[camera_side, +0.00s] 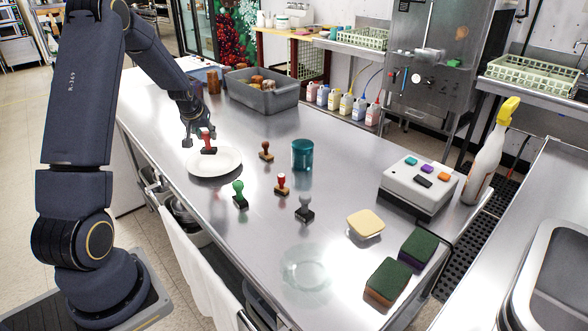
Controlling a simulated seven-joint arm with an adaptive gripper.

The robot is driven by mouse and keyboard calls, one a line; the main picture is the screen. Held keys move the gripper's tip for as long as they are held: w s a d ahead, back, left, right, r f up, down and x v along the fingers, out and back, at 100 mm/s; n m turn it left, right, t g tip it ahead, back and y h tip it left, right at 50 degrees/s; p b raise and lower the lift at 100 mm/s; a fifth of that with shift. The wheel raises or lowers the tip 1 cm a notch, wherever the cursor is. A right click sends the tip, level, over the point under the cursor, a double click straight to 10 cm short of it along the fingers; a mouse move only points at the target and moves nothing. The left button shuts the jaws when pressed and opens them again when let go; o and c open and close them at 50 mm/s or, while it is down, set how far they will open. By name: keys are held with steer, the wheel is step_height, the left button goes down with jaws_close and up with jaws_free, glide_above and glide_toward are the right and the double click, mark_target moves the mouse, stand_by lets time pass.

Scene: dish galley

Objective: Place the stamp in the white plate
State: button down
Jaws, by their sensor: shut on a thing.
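My gripper (198,140) is at the left part of the steel table, shut on a small stamp (208,138) with a red upper part and a dark base. The stamp is roughly upright over the far part of the white plate (228,165). I cannot tell whether its base touches the plate. Other stamps stand to the right of the plate: a brown one (265,151), a red one on a wooden base (281,184), a green one (239,195) and a grey one (305,208).
A teal cup (302,155) stands behind the loose stamps. A clear glass plate (305,270), a yellow-topped dish (365,224) and sponges (417,248) lie nearer. A white button box (420,185), spray bottle (487,155) and grey bin (258,97) stand further off.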

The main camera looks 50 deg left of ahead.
steer(key=x, duration=0.2)
steer(key=shift+w+a+f, duration=0.15)
steer(key=shift+w+f, duration=0.05)
steer(key=shift+w, duration=0.1)
steer(key=shift+w+a+f, duration=0.1)
steer(key=shift+w+f, duration=0.05)
steer(key=shift+f, duration=1.55)
steer(key=shift+f, duration=0.1)
steer(key=c, duration=0.8)
jaws_free()
